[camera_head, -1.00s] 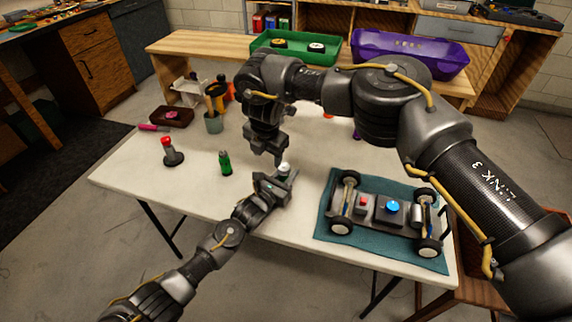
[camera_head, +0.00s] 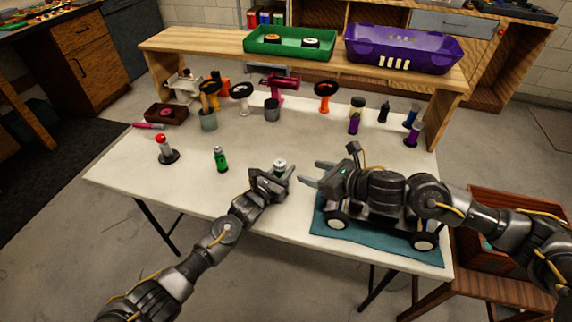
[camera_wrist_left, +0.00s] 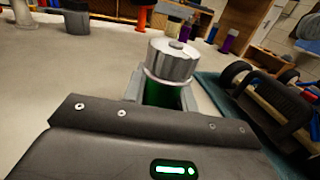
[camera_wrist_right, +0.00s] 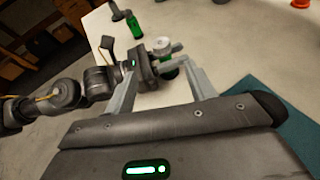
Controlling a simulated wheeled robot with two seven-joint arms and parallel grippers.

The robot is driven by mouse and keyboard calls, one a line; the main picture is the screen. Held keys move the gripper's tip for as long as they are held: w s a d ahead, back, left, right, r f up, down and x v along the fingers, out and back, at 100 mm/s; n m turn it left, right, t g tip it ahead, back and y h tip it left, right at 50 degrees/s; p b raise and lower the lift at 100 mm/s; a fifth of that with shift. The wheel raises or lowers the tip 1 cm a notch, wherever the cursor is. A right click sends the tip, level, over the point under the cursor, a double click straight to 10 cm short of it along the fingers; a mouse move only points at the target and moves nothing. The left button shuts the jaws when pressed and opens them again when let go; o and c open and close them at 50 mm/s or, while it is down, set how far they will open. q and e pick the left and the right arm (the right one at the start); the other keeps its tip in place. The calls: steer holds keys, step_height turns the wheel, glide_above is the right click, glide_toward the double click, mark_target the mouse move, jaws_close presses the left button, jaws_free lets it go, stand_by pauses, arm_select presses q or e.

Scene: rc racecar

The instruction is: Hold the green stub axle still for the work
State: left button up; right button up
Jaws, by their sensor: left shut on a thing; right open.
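My left gripper (camera_head: 284,174) is shut on the green stub axle (camera_wrist_left: 160,94), which stands upright with a silver cylindrical top (camera_wrist_left: 172,60). In the head view only the axle's silver top (camera_head: 280,163) shows clearly above the jaws. My right gripper (camera_head: 312,174) is open and empty, just right of the left gripper, its fingers pointing toward it. In the right wrist view the held axle (camera_wrist_right: 166,68) shows beyond and between the open fingers.
The car chassis (camera_head: 338,219) sits on a teal mat (camera_head: 390,245), partly hidden under my right arm. A red-topped stand (camera_head: 165,149) is at left. Wheels on stands, cups and purple and blue parts line the back. A green tray (camera_head: 290,53) and purple bin (camera_head: 405,55) sit on the shelf.

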mark_target(282, 164)
steer(key=x, duration=1.1)
steer(key=shift+w+a+f, duration=0.1)
steer(key=shift+a, duration=0.05)
steer(key=c, duration=1)
